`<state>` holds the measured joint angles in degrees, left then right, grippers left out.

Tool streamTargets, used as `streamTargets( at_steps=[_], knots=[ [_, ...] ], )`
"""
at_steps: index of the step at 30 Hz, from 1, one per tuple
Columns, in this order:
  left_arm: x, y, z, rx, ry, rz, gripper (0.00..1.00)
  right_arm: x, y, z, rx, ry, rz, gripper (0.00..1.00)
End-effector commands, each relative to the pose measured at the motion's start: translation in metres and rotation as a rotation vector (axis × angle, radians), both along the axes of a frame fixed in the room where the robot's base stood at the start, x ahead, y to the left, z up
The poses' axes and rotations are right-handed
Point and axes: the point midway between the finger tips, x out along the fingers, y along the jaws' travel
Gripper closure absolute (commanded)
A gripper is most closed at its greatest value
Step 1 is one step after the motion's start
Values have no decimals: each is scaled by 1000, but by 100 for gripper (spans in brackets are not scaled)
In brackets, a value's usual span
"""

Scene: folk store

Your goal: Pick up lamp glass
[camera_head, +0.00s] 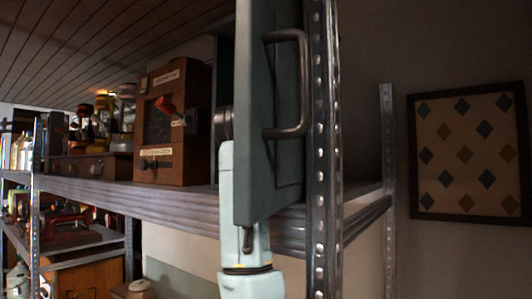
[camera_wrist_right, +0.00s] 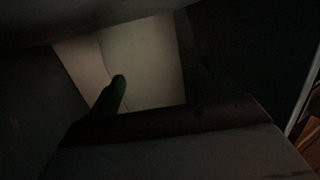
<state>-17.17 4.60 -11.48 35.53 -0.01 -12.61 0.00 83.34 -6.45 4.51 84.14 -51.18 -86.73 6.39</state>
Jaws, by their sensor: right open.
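I cannot make out the lamp glass in either view. In the head view, a pale arm link of mine rises at the lower middle and passes behind a grey-green door-like panel (camera_head: 262,120). The panel hides whatever is at the end of that arm. The right wrist view is very dark. A dark finger-like shape, which seems to be part of my right gripper (camera_wrist_right: 116,92), stands against a pale patch. Nothing can be seen held there. My left gripper is in neither view.
The panel has a grey bar handle (camera_head: 296,85). A perforated metal post (camera_head: 322,150) stands just right of it. A wooden box (camera_head: 172,125) and several small items stand on the metal shelf (camera_head: 170,203) at left. A framed diamond pattern (camera_head: 470,152) hangs on the right wall.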

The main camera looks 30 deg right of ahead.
Motion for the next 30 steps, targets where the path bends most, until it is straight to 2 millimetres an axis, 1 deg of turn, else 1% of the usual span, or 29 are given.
streamTargets(
  at_steps=[7,8,19,26,30],
  knots=[
    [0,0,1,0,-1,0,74,2,-2,-1,-1,-1,0,14],
    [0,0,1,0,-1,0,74,2,-2,-1,-1,-1,0,16],
    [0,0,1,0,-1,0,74,2,-2,-1,-1,-1,0,64],
    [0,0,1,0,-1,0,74,2,-1,0,-1,-2,0,65],
    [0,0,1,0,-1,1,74,1,0,4,-1,-2,0,65]
  ],
)
